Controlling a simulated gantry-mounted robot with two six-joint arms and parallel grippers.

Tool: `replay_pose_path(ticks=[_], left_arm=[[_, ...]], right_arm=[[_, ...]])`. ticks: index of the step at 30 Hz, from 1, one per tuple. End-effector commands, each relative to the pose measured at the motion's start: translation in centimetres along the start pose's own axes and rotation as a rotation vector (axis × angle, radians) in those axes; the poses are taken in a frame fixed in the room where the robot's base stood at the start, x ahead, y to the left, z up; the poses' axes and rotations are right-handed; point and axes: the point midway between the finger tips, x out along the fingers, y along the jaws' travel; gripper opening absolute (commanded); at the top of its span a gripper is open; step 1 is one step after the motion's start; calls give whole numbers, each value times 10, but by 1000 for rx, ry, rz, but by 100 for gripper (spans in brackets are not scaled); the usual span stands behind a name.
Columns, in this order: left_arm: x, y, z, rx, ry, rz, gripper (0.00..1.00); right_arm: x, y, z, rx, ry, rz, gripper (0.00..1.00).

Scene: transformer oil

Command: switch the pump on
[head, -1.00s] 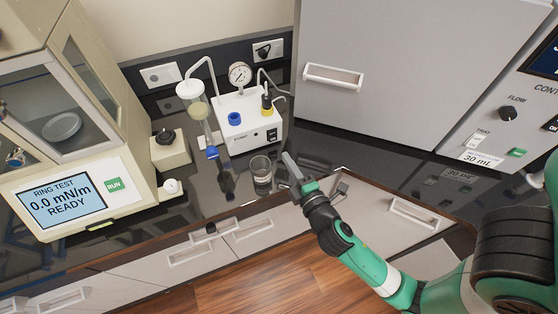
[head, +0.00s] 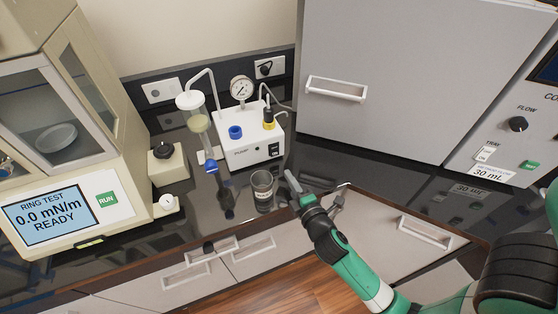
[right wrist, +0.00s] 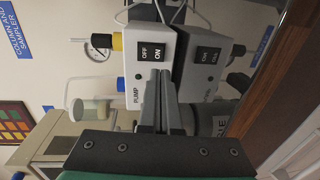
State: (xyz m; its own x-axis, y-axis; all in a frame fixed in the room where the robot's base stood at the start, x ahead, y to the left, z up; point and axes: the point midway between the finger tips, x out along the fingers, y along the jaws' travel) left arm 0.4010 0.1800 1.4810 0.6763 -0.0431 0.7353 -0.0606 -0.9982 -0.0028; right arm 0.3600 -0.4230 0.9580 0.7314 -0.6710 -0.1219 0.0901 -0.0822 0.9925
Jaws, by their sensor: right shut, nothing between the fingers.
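The pump (head: 250,143) is a white box on the dark counter, with a gauge, a blue cap and a glass separator tube on its left. Its black rocker switch (head: 274,150) is at the right end of the front face. In the right wrist view the switch (right wrist: 152,52) shows OFF and ON labels; I cannot tell which side is pressed. My right gripper (head: 289,174) is shut and empty, in front of and slightly right of the switch, apart from it in the head view. Its fingertips (right wrist: 158,74) show just below the switch in the wrist view. My left gripper is out of view.
A glass beaker (head: 263,186) stands close to the left of my right gripper. A ring-test instrument (head: 60,210) stands at the left, a grey cabinet (head: 380,75) at the back right. The glossy counter mirrors the pump. The counter right of my gripper is clear.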

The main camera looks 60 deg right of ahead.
Motion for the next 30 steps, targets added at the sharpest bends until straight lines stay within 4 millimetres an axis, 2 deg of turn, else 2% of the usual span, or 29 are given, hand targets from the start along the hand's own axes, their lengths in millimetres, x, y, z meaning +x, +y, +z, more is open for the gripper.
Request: replay_pose_path(ticks=[1, 6, 12, 17, 26, 30], left_arm=[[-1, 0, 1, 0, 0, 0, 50], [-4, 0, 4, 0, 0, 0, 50], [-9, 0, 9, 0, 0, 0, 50], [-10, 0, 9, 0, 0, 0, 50], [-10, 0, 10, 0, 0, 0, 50], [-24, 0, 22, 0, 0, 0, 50]], right_arm=[[12, 0, 0, 2, -2, 2, 0], [49, 0, 0, 2, -1, 2, 0], [77, -1, -1, 1, 2, 1, 0], [85, 0, -1, 0, 3, 0, 0], [85, -1, -1, 0, 3, 1, 0], [89, -9, 0, 0, 1, 31, 0]])
